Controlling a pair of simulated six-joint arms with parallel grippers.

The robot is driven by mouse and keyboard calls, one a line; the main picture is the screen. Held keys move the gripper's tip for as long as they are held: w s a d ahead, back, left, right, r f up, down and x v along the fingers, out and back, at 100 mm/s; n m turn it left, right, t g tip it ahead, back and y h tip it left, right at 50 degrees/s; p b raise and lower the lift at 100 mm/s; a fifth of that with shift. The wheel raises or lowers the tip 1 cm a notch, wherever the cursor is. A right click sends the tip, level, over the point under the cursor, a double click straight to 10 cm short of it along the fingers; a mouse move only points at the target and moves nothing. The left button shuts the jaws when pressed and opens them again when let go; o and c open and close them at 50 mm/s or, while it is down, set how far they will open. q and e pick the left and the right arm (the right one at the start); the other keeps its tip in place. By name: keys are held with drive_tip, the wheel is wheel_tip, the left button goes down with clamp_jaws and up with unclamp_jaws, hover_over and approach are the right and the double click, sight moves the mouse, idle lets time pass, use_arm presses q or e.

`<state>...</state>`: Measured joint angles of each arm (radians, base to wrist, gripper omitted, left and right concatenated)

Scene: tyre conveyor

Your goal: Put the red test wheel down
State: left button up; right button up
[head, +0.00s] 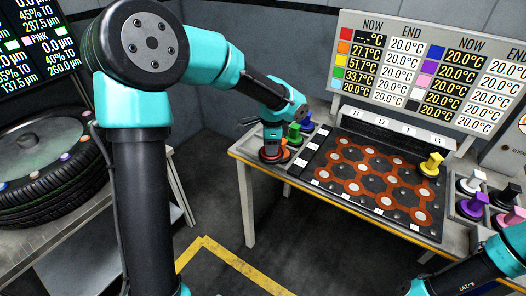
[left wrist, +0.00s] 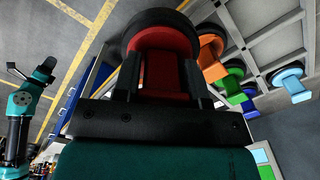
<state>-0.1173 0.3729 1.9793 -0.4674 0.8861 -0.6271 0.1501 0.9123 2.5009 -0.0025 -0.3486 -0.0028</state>
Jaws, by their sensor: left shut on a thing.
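My left gripper (head: 273,140) is shut on the red test wheel (left wrist: 166,70), with one finger on each side of its red block in the left wrist view. The red wheel's dark round base (head: 274,157) shows below the gripper in the head view, at the left end of the table. I cannot tell whether the base touches the surface. The orange wheel (left wrist: 211,46) is close beside it, followed by the green wheel (head: 294,134) and the blue wheel (head: 307,123). My right gripper is out of view; only part of that arm shows at the lower right.
The table carries a dark board (head: 335,180) with orange rings and white dots. A yellow wheel (head: 431,165) stands at its right end. A rack (head: 464,207) with purple, white and black wheels is further right. A large tyre (head: 45,165) lies at left.

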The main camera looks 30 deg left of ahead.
use_arm(q)
drive_tip(key=w+d+r+n, duration=0.2)
drive_tip(key=d+r+n, duration=0.5)
drive_tip(key=n, duration=0.5)
drive_tip(key=shift+w+d+r, duration=0.15)
drive_tip(key=shift+d+r, duration=0.15)
drive_tip(key=shift+r, duration=0.4)
